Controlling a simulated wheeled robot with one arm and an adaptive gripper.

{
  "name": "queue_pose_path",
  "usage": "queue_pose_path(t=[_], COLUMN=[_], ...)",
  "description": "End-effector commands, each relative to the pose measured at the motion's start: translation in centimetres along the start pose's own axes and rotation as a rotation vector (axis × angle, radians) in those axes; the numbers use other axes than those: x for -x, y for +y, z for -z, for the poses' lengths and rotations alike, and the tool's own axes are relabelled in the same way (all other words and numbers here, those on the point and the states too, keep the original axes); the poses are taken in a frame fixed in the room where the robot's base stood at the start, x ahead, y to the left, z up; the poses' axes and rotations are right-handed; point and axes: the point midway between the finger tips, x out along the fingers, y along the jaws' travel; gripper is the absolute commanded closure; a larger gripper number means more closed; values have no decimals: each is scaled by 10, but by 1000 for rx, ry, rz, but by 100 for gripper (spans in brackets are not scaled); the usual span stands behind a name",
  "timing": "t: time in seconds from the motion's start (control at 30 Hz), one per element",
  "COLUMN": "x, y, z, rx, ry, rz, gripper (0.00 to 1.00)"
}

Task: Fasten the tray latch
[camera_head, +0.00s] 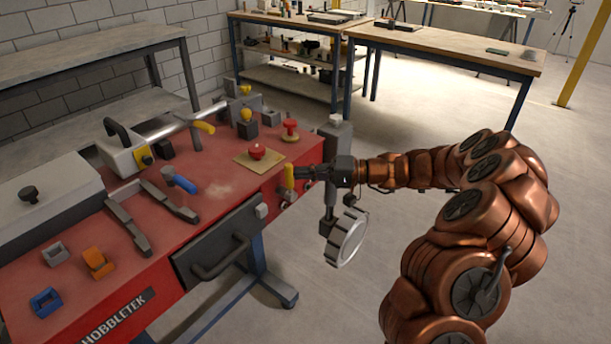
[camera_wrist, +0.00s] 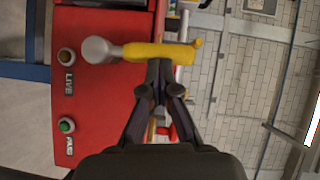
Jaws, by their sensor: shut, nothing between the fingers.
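A yellow handle (camera_head: 289,178) stands upright at the right front edge of the red bench. In the wrist view the yellow handle (camera_wrist: 160,52) lies across the picture, with a rounded grey end (camera_wrist: 98,50) on its left. My gripper (camera_head: 303,172) is beside the handle on its right. Its closed fingertips (camera_wrist: 160,68) are right at the handle, with nothing between them; I cannot tell whether they touch it. I cannot tell which part is the tray latch. A dark drawer-like tray front (camera_head: 222,240) with a bar handle is in the bench front, with a light knob (camera_head: 261,210) near its upper right corner.
A round-ended metal fixture (camera_head: 347,238) hangs below my wrist. Open floor lies to the right.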

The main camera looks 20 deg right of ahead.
Motion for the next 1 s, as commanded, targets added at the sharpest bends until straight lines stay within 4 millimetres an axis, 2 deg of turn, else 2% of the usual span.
queue_pose_path(t=[1.0], x=[-27], y=[-2], z=[-40], rx=[513], ry=[-2], rz=[-338], gripper=[100])
